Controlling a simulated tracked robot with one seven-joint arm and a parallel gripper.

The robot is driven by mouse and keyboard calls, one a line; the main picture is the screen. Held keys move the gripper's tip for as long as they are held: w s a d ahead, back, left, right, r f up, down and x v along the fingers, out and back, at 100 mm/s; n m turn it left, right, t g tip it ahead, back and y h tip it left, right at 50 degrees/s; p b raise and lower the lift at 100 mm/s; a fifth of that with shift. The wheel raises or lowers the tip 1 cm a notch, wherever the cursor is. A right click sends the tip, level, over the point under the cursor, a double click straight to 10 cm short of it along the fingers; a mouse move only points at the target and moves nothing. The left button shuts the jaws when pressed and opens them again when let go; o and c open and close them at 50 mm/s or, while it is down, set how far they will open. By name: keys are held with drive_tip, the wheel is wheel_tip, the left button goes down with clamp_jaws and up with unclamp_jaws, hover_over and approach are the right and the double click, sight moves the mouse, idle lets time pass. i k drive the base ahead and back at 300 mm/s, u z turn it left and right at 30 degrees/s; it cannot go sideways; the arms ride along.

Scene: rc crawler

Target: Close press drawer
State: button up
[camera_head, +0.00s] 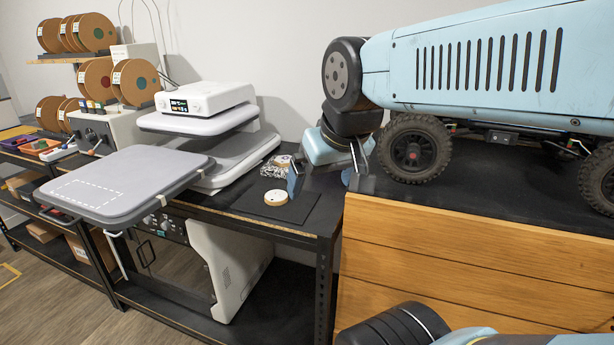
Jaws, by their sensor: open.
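The heat press stands on the black bench, with a white control box (205,98) showing a small lit display on its grey upper plate (200,122). Its drawer (125,182), a flat grey platen with a dashed white rectangle, is pulled out toward the front left. The drawer overhangs the bench's front edge, and a dark handle (62,215) shows at its front left. My gripper (326,182) points down over the bench to the right of the press, fingers apart and empty. It is well away from the drawer and does not touch it.
A round cream disc (276,198) lies on a black mat beside my gripper. A wheeled crawler chassis (500,132) sits right, partly behind my forearm, on a wood-fronted bench (460,255). Spools (95,33) stand at the left. Floor is free at front left.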

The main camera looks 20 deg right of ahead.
sight(116, 191)
drive_tip(key=u, duration=0.55)
drive_tip(key=k, duration=1.3)
drive_tip(key=u, duration=0.9)
drive_tip(key=i, duration=1.75)
drive_tip(key=z, duration=0.65)
drive_tip(key=i, duration=0.4)
drive_tip(key=z, duration=0.35)
drive_tip(key=k, duration=0.95)
